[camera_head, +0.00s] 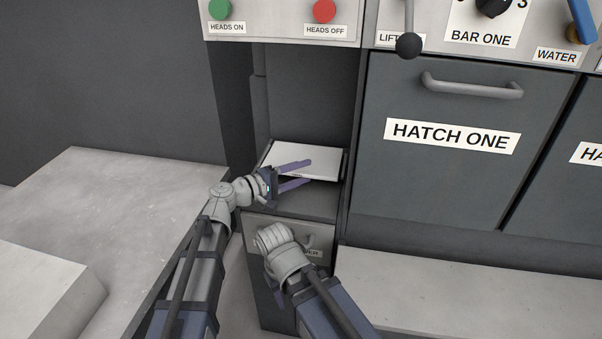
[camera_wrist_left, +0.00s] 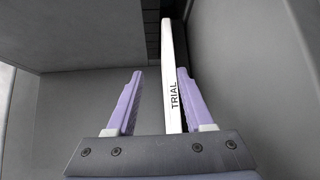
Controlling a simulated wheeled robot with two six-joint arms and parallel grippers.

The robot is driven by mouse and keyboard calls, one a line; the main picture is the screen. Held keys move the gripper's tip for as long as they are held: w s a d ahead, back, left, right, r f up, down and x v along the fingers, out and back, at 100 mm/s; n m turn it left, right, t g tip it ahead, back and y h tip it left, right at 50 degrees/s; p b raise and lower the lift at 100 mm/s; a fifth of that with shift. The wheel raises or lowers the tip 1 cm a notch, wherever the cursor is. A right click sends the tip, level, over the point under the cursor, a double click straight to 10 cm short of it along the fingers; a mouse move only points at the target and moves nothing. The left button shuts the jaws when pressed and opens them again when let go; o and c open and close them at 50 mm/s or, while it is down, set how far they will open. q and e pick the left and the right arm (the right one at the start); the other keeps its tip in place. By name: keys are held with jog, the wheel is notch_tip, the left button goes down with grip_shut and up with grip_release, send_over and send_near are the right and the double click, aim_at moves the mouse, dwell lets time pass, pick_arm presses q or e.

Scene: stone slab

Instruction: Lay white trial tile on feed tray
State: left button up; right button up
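The white trial tile (camera_head: 322,156) lies flat inside the narrow dark bay left of hatch one. In the left wrist view its white edge (camera_wrist_left: 173,80), lettered TRIAL, runs between my purple fingers. My left gripper (camera_head: 311,171) is open at the tile's front edge, one finger above the edge and one below. In the left wrist view the gripper (camera_wrist_left: 158,72) shows a wide gap on the tile's left and a narrow one on its right.
A grey drawer front (camera_head: 262,232) is below the bay, partly behind my right arm. Hatch one (camera_head: 450,185) is shut to the right. Green (camera_head: 219,9) and red (camera_head: 325,11) buttons are above. A pale stone slab (camera_head: 130,195) is at left.

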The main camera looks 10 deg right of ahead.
pick_arm(q)
jog(key=v, duration=0.8)
jog(key=shift+p, duration=0.3)
